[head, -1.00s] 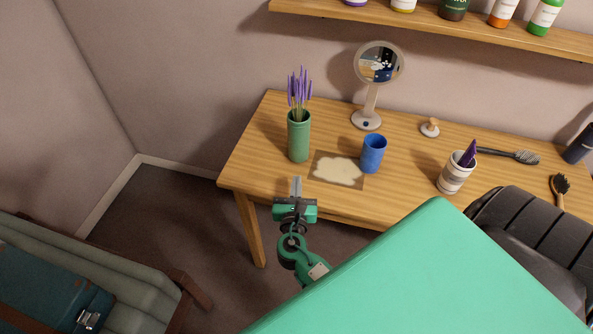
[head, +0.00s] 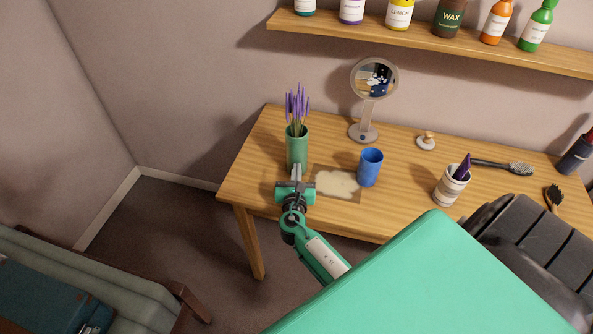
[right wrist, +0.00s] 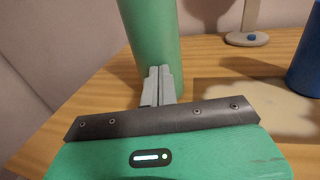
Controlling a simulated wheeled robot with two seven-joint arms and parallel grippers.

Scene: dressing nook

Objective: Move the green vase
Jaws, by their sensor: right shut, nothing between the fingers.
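The green vase (head: 297,146) stands upright near the left end of the wooden table, with purple lavender stems (head: 297,108) in it. My right gripper (head: 296,173) is shut and empty, at the front side of the vase's lower part. In the right wrist view the closed fingertips (right wrist: 160,82) lie in front of the green vase (right wrist: 152,38), whose base they partly hide. I cannot tell whether they touch it. My left gripper is not in view.
A stained mat (head: 337,183) and a blue cup (head: 369,167) are right of the vase. A round mirror (head: 363,130) stands behind. A white cup (head: 452,186), brushes (head: 505,167) and a chair (head: 530,235) are further right. A bottle shelf (head: 430,45) hangs above.

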